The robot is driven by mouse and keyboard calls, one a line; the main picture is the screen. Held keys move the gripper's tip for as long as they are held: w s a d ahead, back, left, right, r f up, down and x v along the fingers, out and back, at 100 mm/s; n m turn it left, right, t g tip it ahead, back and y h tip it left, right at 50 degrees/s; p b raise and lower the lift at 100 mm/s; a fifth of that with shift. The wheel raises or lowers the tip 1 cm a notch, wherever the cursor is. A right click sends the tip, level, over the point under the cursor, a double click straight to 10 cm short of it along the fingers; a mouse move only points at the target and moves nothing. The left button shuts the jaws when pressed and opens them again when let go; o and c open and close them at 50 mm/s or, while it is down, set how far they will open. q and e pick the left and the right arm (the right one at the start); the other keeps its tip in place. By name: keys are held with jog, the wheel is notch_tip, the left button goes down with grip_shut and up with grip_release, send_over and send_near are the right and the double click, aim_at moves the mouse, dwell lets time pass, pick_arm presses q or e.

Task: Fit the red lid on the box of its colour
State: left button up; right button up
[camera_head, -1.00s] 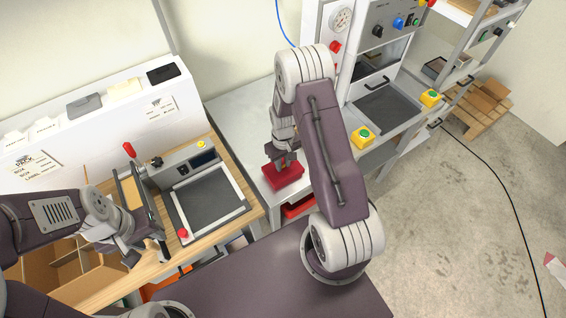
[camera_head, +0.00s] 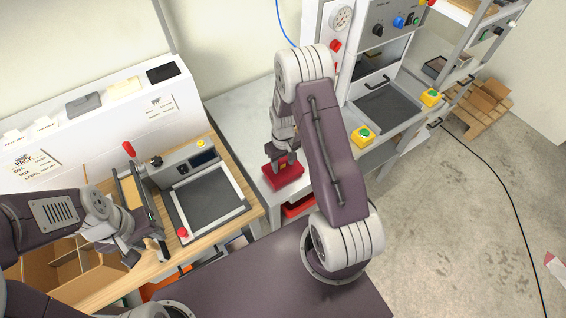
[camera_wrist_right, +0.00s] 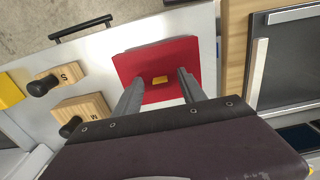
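A red lid (camera_head: 283,178) with a small yellow tab (camera_wrist_right: 160,79) sits on the pale bench. Its square red top (camera_wrist_right: 185,57) fills the middle of the right wrist view. I cannot tell whether it lies flat on a red box or on the bench itself. My right gripper (camera_wrist_right: 160,88) is above it with its two fingers apart, one on each side of the yellow tab, and they do not appear to touch it.
Another red thing (camera_head: 298,206) shows lower, below the bench edge. Wooden blocks with black knobs (camera_wrist_right: 86,113) lie beside the lid. A framed grey machine (camera_head: 208,200) stands left. A press with yellow-boxed green buttons (camera_head: 363,137) stands right. Open cardboard boxes (camera_head: 75,268) are at lower left.

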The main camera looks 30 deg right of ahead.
notch_tip(320, 180, up, 9)
jog(key=b, duration=0.1)
jog(key=shift+b, duration=0.3)
jog(key=s+a+r+b, duration=0.1)
jog(key=s+a+b, duration=0.1)
jog(key=s, duration=0.4)
jog(key=s+a+r+m+t+b, duration=0.1)
jog(key=s+a, duration=0.4)
jog(key=s, duration=0.2)
jog(key=shift+a+b, duration=0.3)
jog(key=shift+b, duration=0.1)
jog(key=shift+w+f, duration=0.1)
jog(key=shift+w, duration=0.05)
dwell(0.8)
